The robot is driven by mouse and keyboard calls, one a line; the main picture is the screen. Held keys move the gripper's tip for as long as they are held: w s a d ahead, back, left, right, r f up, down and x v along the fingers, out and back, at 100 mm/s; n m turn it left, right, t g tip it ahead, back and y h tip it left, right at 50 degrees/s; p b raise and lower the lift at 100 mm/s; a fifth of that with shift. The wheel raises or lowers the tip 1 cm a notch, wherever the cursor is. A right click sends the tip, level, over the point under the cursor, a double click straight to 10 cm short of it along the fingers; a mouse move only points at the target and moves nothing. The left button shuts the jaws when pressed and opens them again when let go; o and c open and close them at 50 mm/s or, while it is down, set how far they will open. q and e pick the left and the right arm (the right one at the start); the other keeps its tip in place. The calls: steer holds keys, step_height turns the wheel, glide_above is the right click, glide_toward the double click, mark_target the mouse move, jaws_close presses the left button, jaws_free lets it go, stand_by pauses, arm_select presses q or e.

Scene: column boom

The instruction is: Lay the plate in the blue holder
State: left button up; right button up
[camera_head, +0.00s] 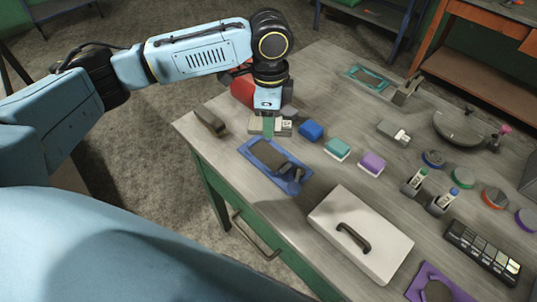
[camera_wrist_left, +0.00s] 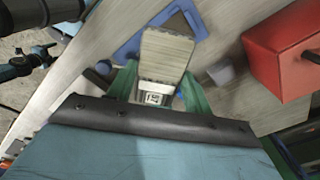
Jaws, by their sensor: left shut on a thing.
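My left gripper (camera_head: 269,127) points down with green fingers, which also show in the wrist view (camera_wrist_left: 156,90). It is shut on a pale, ribbed plate (camera_wrist_left: 163,57) with a white label at its near end. The plate also shows in the head view (camera_head: 256,125), partly hidden by the fingers. The blue holder (camera_head: 290,187) lies on the table just in front of the gripper, with a dark grey area inside its frame. In the wrist view the holder (camera_wrist_left: 130,50) is partly hidden behind the plate. I cannot tell the plate's exact height. My right gripper is not in view.
A red box (camera_head: 243,90) stands behind my left wrist. A dark grey block (camera_head: 210,122) is left of the holder. A white handled box (camera_head: 376,262) lies nearer the front edge.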

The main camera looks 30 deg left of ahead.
mark_target(268, 155)
arm_select(q)
steer(key=m, duration=0.2)
steer(key=f+m, duration=0.1)
steer(key=shift+w+a+m, duration=0.2)
steer(key=shift+w+m, duration=0.1)
steer(key=m, duration=0.2)
steer(key=f+m, duration=0.1)
steer(key=m, duration=0.1)
steer(key=shift+w+a, duration=0.2)
step_height(268, 155, down, 10)
steer(key=shift+f+b, duration=0.1)
steer(key=shift+b, duration=0.65)
steer(key=o, duration=1.4)
steer(key=shift+f, duration=0.1)
steer(key=shift+o, duration=0.2)
step_height(268, 155, up, 12)
steer(key=shift+r+p, duration=0.15)
steer(key=shift+p, duration=0.65)
